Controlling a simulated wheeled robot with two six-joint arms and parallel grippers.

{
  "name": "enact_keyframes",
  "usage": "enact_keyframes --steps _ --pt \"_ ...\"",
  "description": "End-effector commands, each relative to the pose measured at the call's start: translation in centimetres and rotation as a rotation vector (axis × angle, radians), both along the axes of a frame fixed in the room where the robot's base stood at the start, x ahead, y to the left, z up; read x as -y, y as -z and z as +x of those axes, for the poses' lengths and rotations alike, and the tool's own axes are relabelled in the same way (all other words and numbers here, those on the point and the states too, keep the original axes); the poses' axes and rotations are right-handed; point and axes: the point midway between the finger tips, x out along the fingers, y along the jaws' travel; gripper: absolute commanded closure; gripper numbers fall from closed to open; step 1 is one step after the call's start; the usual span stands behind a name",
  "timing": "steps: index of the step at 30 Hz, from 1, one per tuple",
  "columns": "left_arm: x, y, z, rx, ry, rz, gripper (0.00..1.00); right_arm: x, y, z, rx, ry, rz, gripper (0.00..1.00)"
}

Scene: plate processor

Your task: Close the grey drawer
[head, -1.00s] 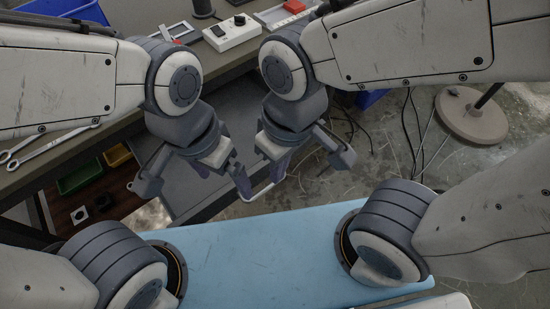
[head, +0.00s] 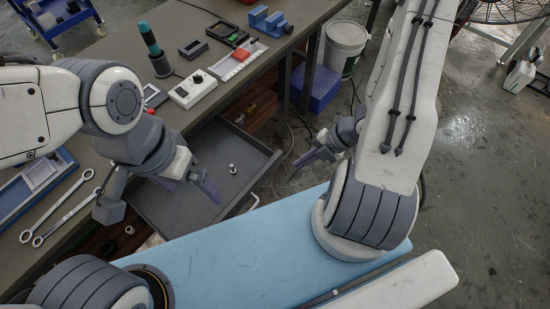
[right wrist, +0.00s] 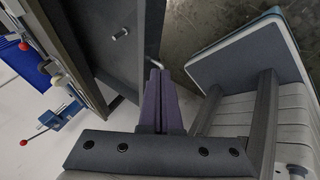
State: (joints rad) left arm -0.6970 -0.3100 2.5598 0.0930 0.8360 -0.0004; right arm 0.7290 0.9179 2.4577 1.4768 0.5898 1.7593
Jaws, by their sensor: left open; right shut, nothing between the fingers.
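The grey drawer (head: 240,151) stands pulled out from under the workbench in the head view, with a small metal piece (head: 232,168) lying inside. Its light handle (head: 254,203) is on the front edge. My left gripper (head: 190,178) is open and empty over the drawer's near part, hiding some of it. My right gripper (head: 312,160) is off to the right of the drawer, apart from it in this view. In the right wrist view its fingers (right wrist: 160,98) are together and empty, pointing toward the drawer wall (right wrist: 98,42) and the handle end (right wrist: 154,62).
The workbench top (head: 135,75) holds a white switch box (head: 193,89), a screwdriver in a stand (head: 150,45) and two wrenches (head: 62,215). A white bucket (head: 345,45) and a blue box (head: 316,88) stand on the floor beyond. Floor right of the drawer is mostly open.

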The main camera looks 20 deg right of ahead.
Motion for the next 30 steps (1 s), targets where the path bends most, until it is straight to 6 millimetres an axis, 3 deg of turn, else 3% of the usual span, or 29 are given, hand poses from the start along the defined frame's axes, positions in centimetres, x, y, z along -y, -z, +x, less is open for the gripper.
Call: enact_keyframes --steps 3,8,22,30 --pt "0.0 -1.0 0.0 0.000 0.000 0.000 0.00 1.0 0.4 -0.9 -0.100 0.187 0.034 1.00" --pt "0.0 -0.5 0.0 0.000 0.000 0.000 0.00 0.6 1.8 -0.9 -0.126 0.229 0.042 1.00" --pt "0.0 0.6 0.0 0.000 0.000 0.000 0.00 -4.8 9.2 1.0 -0.123 0.217 0.039 1.00" --pt "0.0 -0.5 0.0 0.000 0.000 0.000 0.00 -6.2 8.6 4.2 -0.117 0.219 0.037 1.00"
